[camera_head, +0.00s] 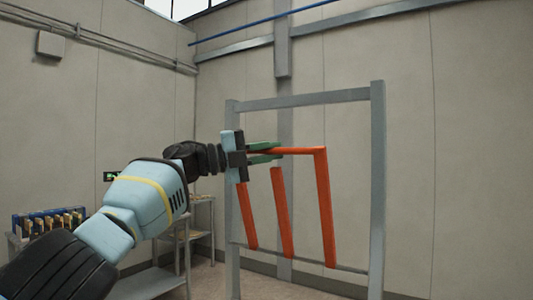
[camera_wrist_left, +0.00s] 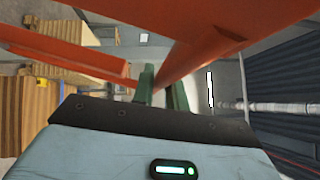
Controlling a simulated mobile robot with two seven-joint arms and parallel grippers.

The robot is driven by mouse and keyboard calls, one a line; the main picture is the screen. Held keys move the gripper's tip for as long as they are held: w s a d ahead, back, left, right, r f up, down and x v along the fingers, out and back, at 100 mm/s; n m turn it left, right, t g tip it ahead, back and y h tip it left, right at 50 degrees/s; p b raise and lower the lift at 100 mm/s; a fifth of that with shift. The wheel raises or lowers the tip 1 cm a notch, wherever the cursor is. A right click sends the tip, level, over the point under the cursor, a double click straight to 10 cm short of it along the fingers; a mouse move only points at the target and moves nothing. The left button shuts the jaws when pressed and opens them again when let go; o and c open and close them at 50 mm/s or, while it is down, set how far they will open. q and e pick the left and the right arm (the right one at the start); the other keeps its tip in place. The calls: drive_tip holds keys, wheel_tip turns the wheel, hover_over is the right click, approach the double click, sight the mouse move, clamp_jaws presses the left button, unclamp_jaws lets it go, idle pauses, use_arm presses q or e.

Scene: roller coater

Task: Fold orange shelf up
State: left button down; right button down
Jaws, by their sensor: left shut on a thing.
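The orange shelf (camera_head: 326,205) is an open frame of bars hung on a grey upright frame (camera_head: 377,190). Its bars rise steeply from the grey frame's lower crossbar, with an orange bar across the top. My left gripper (camera_head: 268,152) is shut on the left part of that top bar, its green fingers above and below it. In the left wrist view, orange bars of the shelf (camera_wrist_left: 205,45) cross the picture close to the green fingers (camera_wrist_left: 162,88). The gripper hides the shelf's top left corner in the head view. My right gripper is not in view.
A rack of small items (camera_head: 48,222) stands at the lower left, behind my left arm. A grey table (camera_head: 150,282) and a small shelf stand (camera_head: 203,218) are near the wall. The floor right of the grey frame looks clear.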

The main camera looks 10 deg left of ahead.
use_arm(q)
drive_tip(key=shift+s+a+r, duration=0.1)
drive_tip(key=shift+a+r, duration=0.05)
drive_tip(key=shift+r, duration=0.45)
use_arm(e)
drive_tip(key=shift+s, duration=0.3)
use_arm(q)
drive_tip(key=c, duration=1.8)
unclamp_jaws()
drive_tip(key=o, duration=0.4)
drive_tip(key=shift+w+d+f, duration=0.25)
drive_tip(key=shift+w+f, duration=0.05)
drive_tip(key=shift+w, duration=0.1)
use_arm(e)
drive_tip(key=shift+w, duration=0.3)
use_arm(q)
drive_tip(key=shift+s+a, duration=0.15)
